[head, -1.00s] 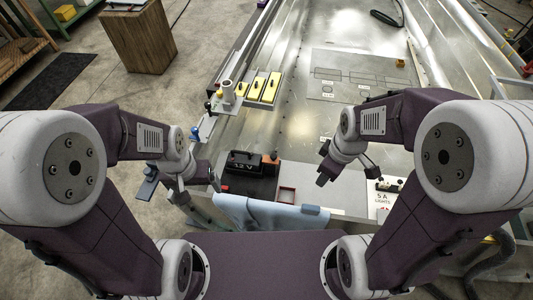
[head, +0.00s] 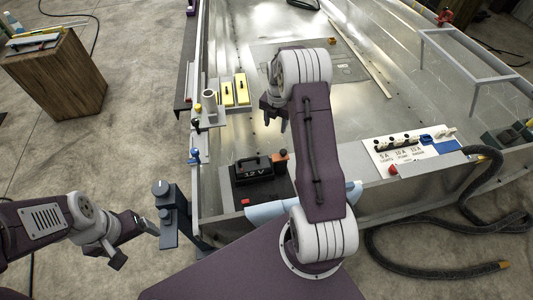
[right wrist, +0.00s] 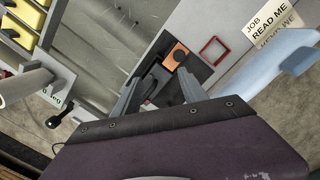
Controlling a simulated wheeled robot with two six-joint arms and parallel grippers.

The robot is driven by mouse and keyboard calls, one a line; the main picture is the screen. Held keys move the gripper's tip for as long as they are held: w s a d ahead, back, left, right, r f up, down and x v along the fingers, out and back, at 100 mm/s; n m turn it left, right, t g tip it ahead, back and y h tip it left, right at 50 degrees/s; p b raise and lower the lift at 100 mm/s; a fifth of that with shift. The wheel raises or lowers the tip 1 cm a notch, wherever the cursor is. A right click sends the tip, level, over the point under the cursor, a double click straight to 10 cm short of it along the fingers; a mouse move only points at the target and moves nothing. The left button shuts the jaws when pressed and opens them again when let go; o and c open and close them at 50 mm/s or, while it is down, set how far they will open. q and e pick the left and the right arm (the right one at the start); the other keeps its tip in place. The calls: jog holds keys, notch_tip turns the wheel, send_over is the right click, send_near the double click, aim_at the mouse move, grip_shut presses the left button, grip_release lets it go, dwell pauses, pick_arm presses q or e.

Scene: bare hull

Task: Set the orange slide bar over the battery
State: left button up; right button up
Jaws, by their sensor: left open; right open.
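The black battery (head: 252,168), marked 12 V and with a handle, sits upright on a dark patch at the near left corner of the hull. The orange slide bar (head: 281,155) seems to be the small orange piece at the battery's right side, with a dark knob; it also shows in the right wrist view (right wrist: 171,60). It is beside the battery, not across its top. My right gripper (head: 275,112) is open and empty, above the hull beyond the battery. In the right wrist view its fingers (right wrist: 160,84) point towards the battery and the orange piece. My left gripper (head: 135,245) is open and empty outside the hull.
A grey post (head: 165,215) stands between my left gripper and the hull. Yellow blocks (head: 234,92) and a pale cylinder (head: 209,102) line the left wall. A blue cloth (head: 262,210) hangs over the near edge. A switch panel (head: 412,150) and black hose (head: 410,265) lie right.

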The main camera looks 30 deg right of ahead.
jog(key=m+g, duration=0.1)
send_over(283, 151)
notch_tip(283, 151, down, 5)
notch_tip(283, 151, down, 9)
jog(key=shift+s+f+b, duration=0.1)
jog(key=shift+f+b, duration=0.1)
jog(key=shift+b, duration=0.6)
jog(key=shift+d, duration=0.1)
grip_shut()
dwell(0.7)
